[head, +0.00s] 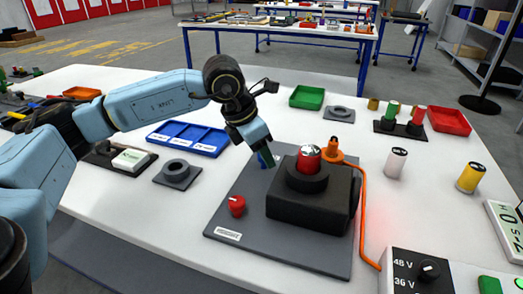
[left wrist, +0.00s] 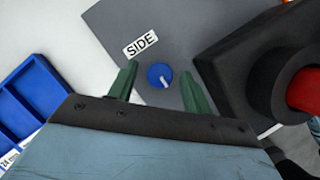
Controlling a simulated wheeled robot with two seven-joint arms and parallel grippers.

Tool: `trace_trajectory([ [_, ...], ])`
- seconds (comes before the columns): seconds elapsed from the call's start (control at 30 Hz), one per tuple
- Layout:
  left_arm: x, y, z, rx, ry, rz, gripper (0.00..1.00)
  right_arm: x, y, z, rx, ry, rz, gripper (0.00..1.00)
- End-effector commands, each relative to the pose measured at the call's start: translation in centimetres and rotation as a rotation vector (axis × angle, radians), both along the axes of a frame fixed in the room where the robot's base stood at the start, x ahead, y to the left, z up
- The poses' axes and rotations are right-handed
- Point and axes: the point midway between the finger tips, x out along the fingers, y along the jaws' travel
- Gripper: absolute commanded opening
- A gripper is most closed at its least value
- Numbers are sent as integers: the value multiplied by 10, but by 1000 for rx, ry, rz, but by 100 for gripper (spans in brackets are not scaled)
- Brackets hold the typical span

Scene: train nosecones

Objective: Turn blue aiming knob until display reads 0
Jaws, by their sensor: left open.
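The blue knob (left wrist: 159,76) with a white pointer mark sits on the grey plate (left wrist: 182,22), beside a "SIDE" label (left wrist: 141,43) in the left wrist view. In the head view the knob (head: 266,159) is mostly hidden by my left gripper (head: 262,158). My left gripper (left wrist: 160,68) is open, its green fingers on either side of the knob. I cannot tell whether they touch it. No display reading 0 is legible. A white panel (head: 507,228) with dark rotated characters is cut off at the right edge. My right gripper is not in view.
A black block (head: 310,205) with a red-topped part (head: 308,158) stands close right of the knob. A red knob (head: 236,205) is on the plate's left. An orange cable (head: 363,215) runs along the right. A blue tray (head: 188,137) lies behind left. A voltage box (head: 430,270) is front right.

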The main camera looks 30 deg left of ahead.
Motion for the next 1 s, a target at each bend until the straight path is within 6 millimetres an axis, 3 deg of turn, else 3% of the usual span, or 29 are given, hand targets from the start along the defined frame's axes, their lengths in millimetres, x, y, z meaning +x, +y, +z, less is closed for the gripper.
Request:
trace_trajectory([
  [0.13,0,0,0,-1,0,0,47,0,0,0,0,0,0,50],
  [0.47,0,0,1,-1,0,0,6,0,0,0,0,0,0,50],
  [0.77,0,0,1,-2,1,-42,6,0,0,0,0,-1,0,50],
  [1.0,1,1,1,-3,1,-183,6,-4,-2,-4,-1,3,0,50],
])
